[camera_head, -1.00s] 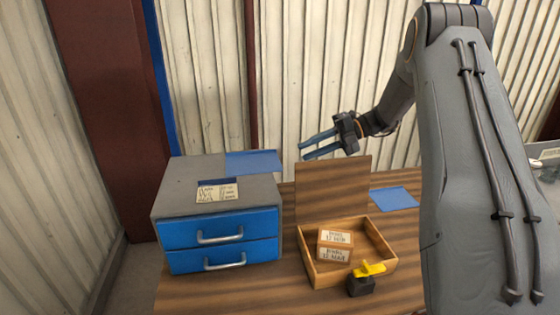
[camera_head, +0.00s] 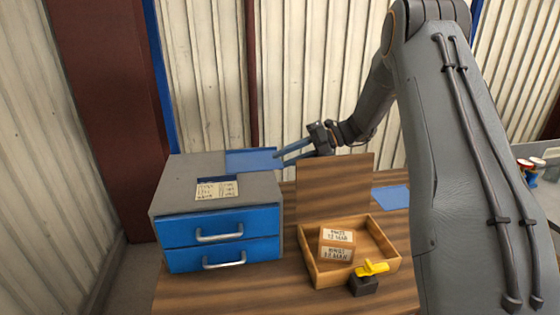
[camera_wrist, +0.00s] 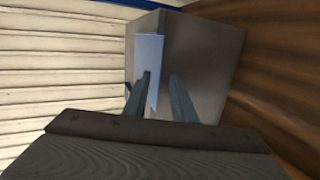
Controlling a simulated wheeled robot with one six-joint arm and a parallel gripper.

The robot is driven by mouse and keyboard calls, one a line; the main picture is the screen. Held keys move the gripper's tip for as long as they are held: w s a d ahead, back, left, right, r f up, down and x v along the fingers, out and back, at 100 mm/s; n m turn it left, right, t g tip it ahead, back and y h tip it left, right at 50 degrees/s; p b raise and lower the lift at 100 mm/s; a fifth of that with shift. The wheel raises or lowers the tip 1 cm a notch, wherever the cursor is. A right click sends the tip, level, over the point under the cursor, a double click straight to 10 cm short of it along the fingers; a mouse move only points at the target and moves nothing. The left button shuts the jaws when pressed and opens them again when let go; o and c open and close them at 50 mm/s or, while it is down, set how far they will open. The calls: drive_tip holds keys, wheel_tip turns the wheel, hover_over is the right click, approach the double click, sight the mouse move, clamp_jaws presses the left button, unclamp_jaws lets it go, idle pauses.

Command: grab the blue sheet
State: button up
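A flat blue sheet (camera_head: 250,160) lies at the back of the grey cabinet top (camera_head: 185,181), its back edge seeming to reach past the cabinet. My gripper (camera_head: 279,158) is at the sheet's right end, its two fingers apart. In the wrist view, the sheet (camera_wrist: 149,55) looks pale blue. The open fingers of my gripper (camera_wrist: 159,76) point at it, and the left finger covers part of its lower end. I cannot tell whether the fingers touch it. A second blue sheet (camera_head: 391,197) lies on the table at the right, behind the wooden box.
The cabinet has two blue drawers (camera_head: 219,230), both shut. A paper label (camera_head: 216,190) lies on its top. An open wooden box (camera_head: 385,262) with its lid (camera_head: 335,190) raised holds labelled blocks (camera_head: 337,245).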

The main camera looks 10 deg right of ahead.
drive_tip(key=shift+c, duration=0.2)
clamp_jaws()
drive_tip(key=shift+f, duration=0.1)
wheel_tip(320, 180, up, 2)
drive_tip(key=shift+r+p, duration=0.25)
drive_tip(key=shift+p, duration=0.6)
drive_tip(key=p+v, duration=0.2)
drive_tip(key=v, duration=1.3)
drive_tip(key=shift+f+p, duration=0.3)
drive_tip(key=shift+p, duration=0.1)
drive_tip(key=shift+d, duration=0.1)
